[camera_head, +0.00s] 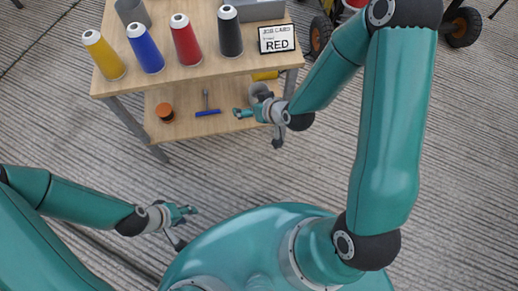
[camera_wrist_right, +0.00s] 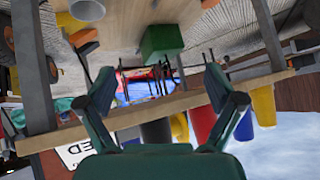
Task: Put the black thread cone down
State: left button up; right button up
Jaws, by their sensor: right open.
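The black thread cone (camera_head: 230,33) stands upright on the tabletop, right of the red cone (camera_head: 185,42) and left of the RED job card (camera_head: 276,38). No gripper touches it. My right gripper (camera_head: 257,124) is open and empty, low in front of the table near the lower shelf. Its spread fingers (camera_wrist_right: 165,108) show in the right wrist view with nothing held between them. That view is upside down; the black cone (camera_wrist_right: 155,131) hangs partly hidden behind the table edge. My left gripper (camera_head: 181,225) is empty over the floor at lower left, its fingers apart.
Blue (camera_head: 146,50) and yellow (camera_head: 104,56) cones stand further left on the tabletop. A grey cup (camera_head: 132,12) stands behind them. The lower shelf (camera_head: 185,125) holds an orange-topped jar (camera_head: 165,112) and a blue-handled tool (camera_head: 208,112). Wheeled equipment stands at upper right.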

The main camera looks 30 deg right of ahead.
jog(key=s+a+f+m+g, duration=0.1)
jog(key=s+a+f+g, duration=0.2)
jog(key=s+f, duration=0.3)
jog(key=s+a+f+m+g+y, duration=0.1)
jog(key=s+a+f+g, duration=0.2)
jog(key=s, duration=0.9)
notch_tip(320, 180, down, 4)
jog(key=shift+g, duration=1.1)
jog(key=shift+a, duration=0.1)
notch_tip(320, 180, up, 20)
jog(key=p, duration=2)
jog(key=shift+r, duration=0.15)
jog(key=shift+s, duration=0.1)
dwell(0.5)
